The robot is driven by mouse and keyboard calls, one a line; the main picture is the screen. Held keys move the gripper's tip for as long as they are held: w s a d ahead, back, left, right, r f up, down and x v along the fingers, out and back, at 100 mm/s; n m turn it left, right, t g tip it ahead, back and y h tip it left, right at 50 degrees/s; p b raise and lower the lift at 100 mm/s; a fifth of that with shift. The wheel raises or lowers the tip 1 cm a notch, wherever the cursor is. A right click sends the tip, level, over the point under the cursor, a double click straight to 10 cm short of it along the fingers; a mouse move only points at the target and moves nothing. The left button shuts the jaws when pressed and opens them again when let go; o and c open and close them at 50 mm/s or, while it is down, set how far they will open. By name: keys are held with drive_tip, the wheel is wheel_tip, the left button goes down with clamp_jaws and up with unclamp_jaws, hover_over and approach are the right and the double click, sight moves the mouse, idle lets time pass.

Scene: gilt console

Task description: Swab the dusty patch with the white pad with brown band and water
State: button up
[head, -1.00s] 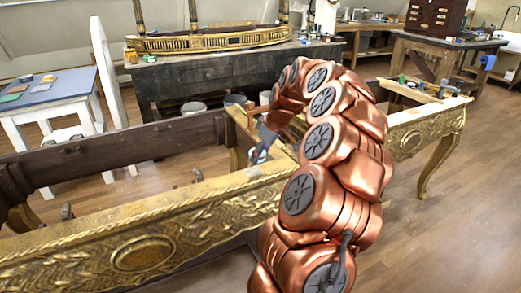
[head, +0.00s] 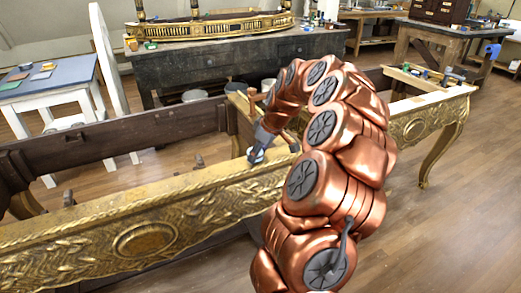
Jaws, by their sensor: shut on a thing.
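The gilt console (head: 145,238) stretches across the view, with a carved front rail and an open dark wooden frame behind. My gripper (head: 258,149) is small and partly hidden by its own arm. It is shut on the white pad (head: 256,157), which shows as a small pale shape at the top edge of the gilt rail. I cannot tell whether the pad touches the rail. Its brown band cannot be made out. The dusty patch is not clearly distinguishable on the gilding. No water container can be identified for sure.
Small bottles and jars (head: 428,74) stand on the console's far right end. A grey workbench (head: 210,65) with a gilt piece on it stands behind, and a blue-topped white table (head: 45,80) at the left. Wooden floor (head: 455,225) is free at the right.

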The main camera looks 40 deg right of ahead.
sight(246, 161)
drive_tip(key=shift+w+a, duration=0.25)
drive_tip(key=shift+a, duration=0.5)
drive_tip(key=shift+w+a, duration=0.2)
drive_tip(key=shift+a, duration=0.55)
drive_tip(key=shift+d+p, duration=0.2)
drive_tip(key=shift+p, duration=0.1)
drive_tip(key=shift+s+d+p, duration=0.2)
drive_tip(key=shift+d, duration=0.45)
drive_tip(key=shift+s+d+p, duration=0.2)
drive_tip(key=shift+s+d, duration=0.05)
drive_tip(key=shift+d, duration=0.4)
drive_tip(key=shift+s+d+p, duration=0.2)
drive_tip(key=shift+d, duration=0.45)
drive_tip(key=shift+d+f, duration=0.1)
drive_tip(key=shift+f, duration=0.05)
drive_tip(key=shift+w+a+b, duration=0.25)
drive_tip(key=shift+a+b, duration=0.1)
drive_tip(key=shift+a, duration=0.4)
drive_tip(key=shift+w+a+b, duration=0.2)
drive_tip(key=shift+a+b, duration=0.15)
drive_tip(key=shift+a, duration=0.4)
drive_tip(key=shift+w+a+b, duration=0.25)
drive_tip(key=shift+a+b, duration=0.1)
drive_tip(key=shift+a, duration=0.4)
wheel_tip(246, 161, up, 8)
drive_tip(key=p, duration=0.1)
drive_tip(key=shift+p, duration=0.35)
